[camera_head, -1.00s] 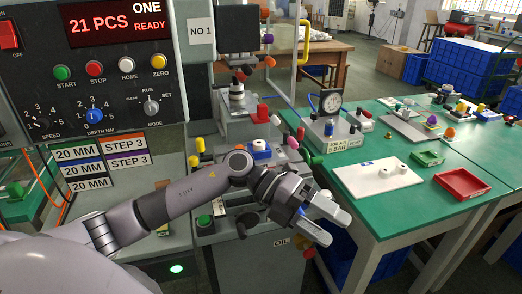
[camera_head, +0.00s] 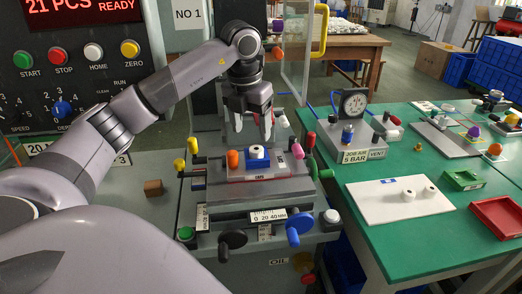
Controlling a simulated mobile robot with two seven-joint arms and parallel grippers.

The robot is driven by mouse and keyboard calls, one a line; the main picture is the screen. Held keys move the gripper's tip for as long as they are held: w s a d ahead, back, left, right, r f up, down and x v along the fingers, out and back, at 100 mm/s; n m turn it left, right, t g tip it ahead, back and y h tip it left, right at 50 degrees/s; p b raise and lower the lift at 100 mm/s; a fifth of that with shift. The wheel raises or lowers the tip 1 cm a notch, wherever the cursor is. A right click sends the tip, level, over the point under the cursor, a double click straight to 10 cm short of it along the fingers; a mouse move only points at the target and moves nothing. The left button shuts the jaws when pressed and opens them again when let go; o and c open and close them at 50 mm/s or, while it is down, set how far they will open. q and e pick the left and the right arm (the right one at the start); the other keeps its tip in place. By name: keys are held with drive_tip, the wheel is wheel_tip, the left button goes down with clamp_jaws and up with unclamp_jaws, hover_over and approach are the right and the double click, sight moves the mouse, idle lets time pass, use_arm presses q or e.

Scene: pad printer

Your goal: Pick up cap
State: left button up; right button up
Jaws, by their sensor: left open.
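A small white cap (camera_head: 257,152) sits in a blue holder (camera_head: 257,162) on the grey printer stage, close to the middle of the view. My left gripper (camera_head: 252,130) points down just above and behind the cap, its two pale fingers spread apart with nothing between them. The cap shows below the fingertips, apart from them as far as I can see. Two more white round caps (camera_head: 408,195) (camera_head: 430,192) stand on a white board on the green table. My right gripper is not in view.
A gauge unit (camera_head: 354,104) stands on the green table (camera_head: 395,240). A green tray (camera_head: 463,180) and a red tray (camera_head: 497,218) are at the right.

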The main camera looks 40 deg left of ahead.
sight(256, 149)
use_arm(q)
drive_tip(key=f, duration=0.5)
drive_tip(key=shift+w+d+f, duration=0.3)
drive_tip(key=shift+w+d, duration=0.05)
drive_tip(key=shift+f, duration=0.15)
clamp_jaws()
